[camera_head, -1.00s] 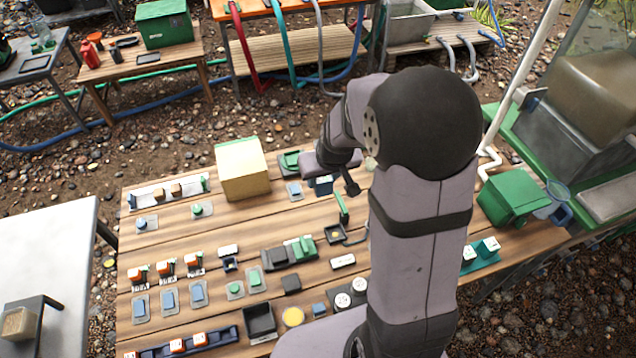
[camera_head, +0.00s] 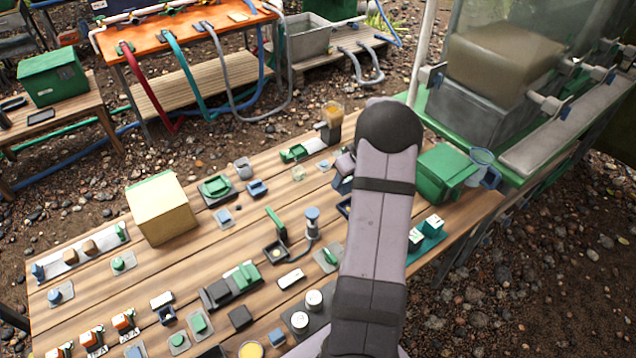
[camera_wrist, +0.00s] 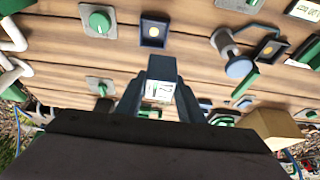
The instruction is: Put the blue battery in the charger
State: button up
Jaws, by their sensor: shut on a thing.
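My gripper (camera_wrist: 160,105) is shut on a blue-grey block with a white printed label, which looks like the blue battery (camera_wrist: 160,82). The block is held between both fingers, above the wooden table. In the head view my arm covers most of the gripper; only a little blue shows beside it. No readable label singles out the charger. A dark blue open-topped holder (camera_wrist: 155,31) with a yellow disc inside lies just above the held block in the wrist view, apart from it. In the head view this holder is mostly hidden behind my arm.
A post with a round blue-grey knob (camera_wrist: 231,55) and a small tray with a green lid (camera_head: 275,251) stand close by. A yellow box (camera_head: 163,210), a green bin (camera_head: 444,172) and several small parts crowd the wooden table (camera_head: 122,290).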

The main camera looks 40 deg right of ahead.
jog(key=shift+s+d+f, duration=0.25)
jog(key=shift+d+f, duration=0.05)
jog(key=shift+d, duration=0.3)
jog(key=shift+s+d+f, duration=0.2)
jog(key=shift+d+f, duration=0.05)
jog(key=shift+d, duration=0.3)
jog(key=shift+f, duration=0.15)
jog(key=shift+f+b, duration=1.2)
jog(key=shift+f, duration=0.9)
jog(key=shift+s+a+f+b, duration=0.1)
jog(key=shift+f+b, duration=1.95)
jog(key=shift+b, duration=1.1)
jog(key=o, duration=1.2)
jog(key=shift+f, duration=0.1)
jog(key=shift+o, duration=0.4)
jog(key=shift+r+p, duration=0.45)
jog(key=shift+r, duration=0.25)
notch_tip(320, 180, up, 6)
jog(key=p, duration=0.3)
jog(key=shift+r, duration=0.2)
